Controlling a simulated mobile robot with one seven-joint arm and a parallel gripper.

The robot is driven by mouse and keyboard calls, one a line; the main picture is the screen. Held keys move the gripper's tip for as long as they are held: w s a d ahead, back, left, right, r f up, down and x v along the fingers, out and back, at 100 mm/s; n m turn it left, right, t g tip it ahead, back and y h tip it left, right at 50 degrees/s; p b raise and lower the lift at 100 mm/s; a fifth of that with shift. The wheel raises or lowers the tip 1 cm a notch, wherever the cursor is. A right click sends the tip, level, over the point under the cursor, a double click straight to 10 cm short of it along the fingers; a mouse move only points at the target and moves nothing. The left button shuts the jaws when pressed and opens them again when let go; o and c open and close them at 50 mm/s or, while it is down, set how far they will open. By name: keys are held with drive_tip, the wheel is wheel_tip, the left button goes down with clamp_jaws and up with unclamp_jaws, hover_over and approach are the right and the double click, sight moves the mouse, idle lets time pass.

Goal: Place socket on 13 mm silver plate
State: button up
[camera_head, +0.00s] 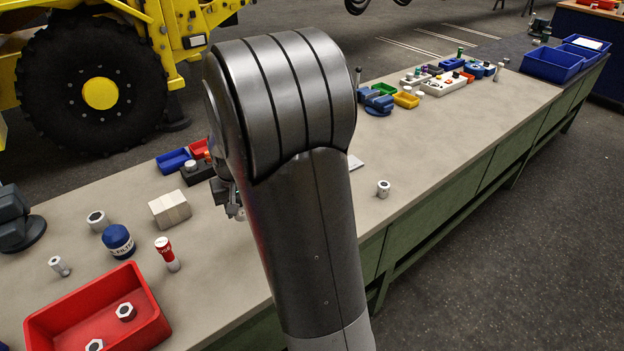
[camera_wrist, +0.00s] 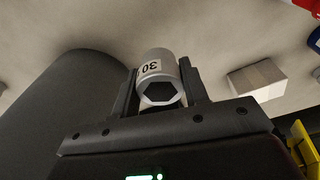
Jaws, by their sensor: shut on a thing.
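My gripper (camera_wrist: 160,88) is shut on a silver socket (camera_wrist: 158,72) with a white label reading 30. In the wrist view the socket sits between the two dark fingers, its hexagonal opening facing the camera. In the head view my arm hides the socket and most of the gripper; only a small part of the gripper shows at the arm's left edge, over the bench. I cannot make out a 13 mm silver plate in either view. A pale flat piece (camera_head: 355,162) shows partly behind my arm; I cannot tell what it is.
On the bench (camera_head: 440,150) stand a cardboard box (camera_head: 170,210), a blue filter (camera_head: 118,241), a red-and-white cylinder (camera_head: 167,254) and a red bin (camera_head: 65,318) holding hex nuts. A small silver cylinder (camera_head: 383,188) stands right of my arm, with clear bench around it.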

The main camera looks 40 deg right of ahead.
wheel_tip(320, 180, up, 20)
drive_tip(key=w+d+r+m, duration=0.1)
drive_tip(key=w+d+m, duration=0.1)
drive_tip(key=d, duration=0.9)
drive_tip(key=w+d+m, duration=0.1)
drive_tip(key=w+d, duration=0.1)
drive_tip(key=d, duration=0.9)
drive_tip(key=s+d+f+m, duration=0.1)
drive_tip(key=s+d+m, duration=0.15)
drive_tip(key=d, duration=0.95)
drive_tip(key=s+d+m, duration=0.1)
drive_tip(key=s+d, duration=0.3)
drive_tip(key=d, duration=0.8)
wheel_tip(320, 180, down, 18)
drive_tip(key=shift+n+g+h, duration=0.25)
drive_tip(key=shift+g+h, duration=0.05)
drive_tip(key=shift+h, duration=0.1)
drive_tip(key=w+a+f, duration=0.1)
drive_tip(key=w+f, duration=0.1)
drive_tip(key=w, duration=0.1)
drive_tip(key=w+a+f, duration=0.1)
drive_tip(key=w+f, duration=0.1)
drive_tip(key=w, duration=0.2)
drive_tip(key=w+a+f, duration=0.1)
drive_tip(key=w+f, duration=0.2)
drive_tip(key=shift+w, duration=0.2)
drive_tip(key=shift+f, duration=1.95)
drive_tip(key=shift+f, duration=0.15)
drive_tip(key=o, duration=1.1)
